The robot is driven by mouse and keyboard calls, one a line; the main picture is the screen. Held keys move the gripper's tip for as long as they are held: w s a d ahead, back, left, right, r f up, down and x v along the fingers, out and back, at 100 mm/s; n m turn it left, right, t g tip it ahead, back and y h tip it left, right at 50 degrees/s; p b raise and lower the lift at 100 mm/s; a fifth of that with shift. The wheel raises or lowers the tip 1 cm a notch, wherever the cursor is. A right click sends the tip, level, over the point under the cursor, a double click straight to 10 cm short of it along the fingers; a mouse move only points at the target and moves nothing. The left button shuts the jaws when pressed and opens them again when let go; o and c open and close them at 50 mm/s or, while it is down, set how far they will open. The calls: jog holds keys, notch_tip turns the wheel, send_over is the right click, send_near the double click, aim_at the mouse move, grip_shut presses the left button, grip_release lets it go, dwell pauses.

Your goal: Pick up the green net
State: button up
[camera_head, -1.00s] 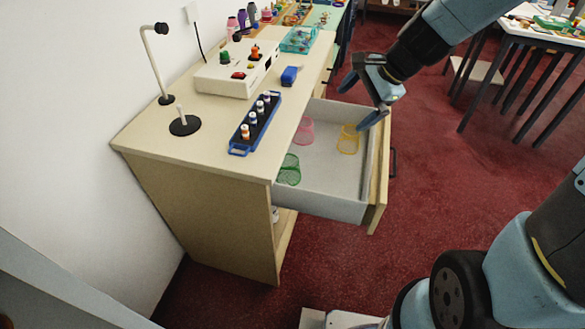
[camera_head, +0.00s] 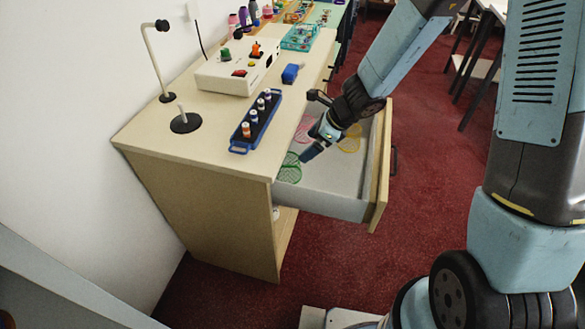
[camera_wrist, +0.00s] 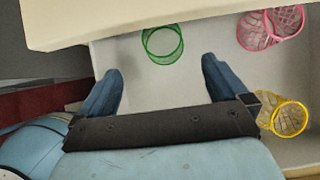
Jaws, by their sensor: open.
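The green net (camera_head: 289,168) lies in the open drawer (camera_head: 337,205), near its left front part and close under the counter edge; the counter hides part of it. In the wrist view the green net (camera_wrist: 163,45) shows as a round mesh with a bright rim, ahead of and between my fingers. My gripper (camera_head: 308,152) is above the drawer, just right of the green net. In the wrist view my gripper (camera_wrist: 162,82) has its two blue fingers wide apart with nothing between them.
A pink net (camera_wrist: 270,28) and a yellow net (camera_wrist: 283,115) lie in the same drawer. The counter edge (camera_wrist: 130,22) overhangs the drawer's back. On the counter stand a blue rack of bottles (camera_head: 254,124) and a white control box (camera_head: 238,70).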

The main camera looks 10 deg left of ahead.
aim_at(294, 157)
jog(key=shift+w+x, duration=0.2)
jog(key=shift+x, duration=5.15)
jog(key=shift+d, duration=0.15)
jog(key=shift+c, duration=0.4)
jog(key=c, duration=1)
jog(key=shift+r, duration=0.1)
jog(key=shift+d+r, duration=0.1)
jog(key=shift+r, duration=0.45)
jog(key=d, duration=0.8)
jog(key=shift+s+r, duration=0.15)
jog(key=shift+s, duration=0.15)
notch_tip(294, 157, up, 13)
jog(key=shift+a+r, duration=0.1)
jog(key=shift+r, duration=0.1)
